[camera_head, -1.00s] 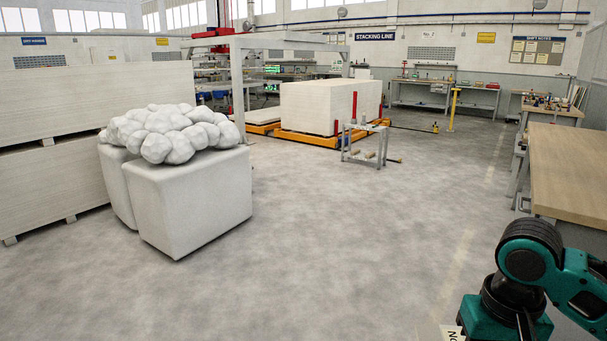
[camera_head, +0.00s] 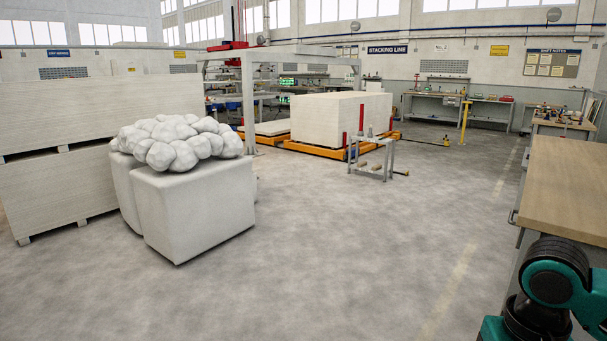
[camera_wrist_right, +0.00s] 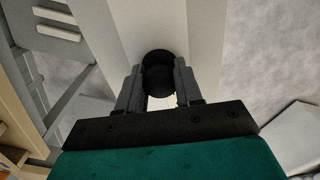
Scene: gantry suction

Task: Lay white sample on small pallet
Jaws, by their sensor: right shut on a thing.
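My right gripper (camera_wrist_right: 158,66) is shut on a black round piece (camera_wrist_right: 158,82) in the right wrist view. A broad pale panel (camera_wrist_right: 150,22) shows behind that piece; I cannot tell whether the two are joined or whether this is the white sample. In the head view only part of my right arm shows at the bottom right, and its gripper is out of frame. A low pale slab (camera_head: 272,128) lies beside the orange lift frame (camera_head: 320,151) at the back; I cannot tell whether the small pallet is there. My left gripper is not in view.
Large white blocks topped with a lumpy white heap (camera_head: 180,141) stand at left, before stacked boards (camera_head: 70,115). A wood-topped bench (camera_head: 570,175) is close on the right. A small metal stand (camera_head: 370,160) is near the lift. The middle floor is clear.

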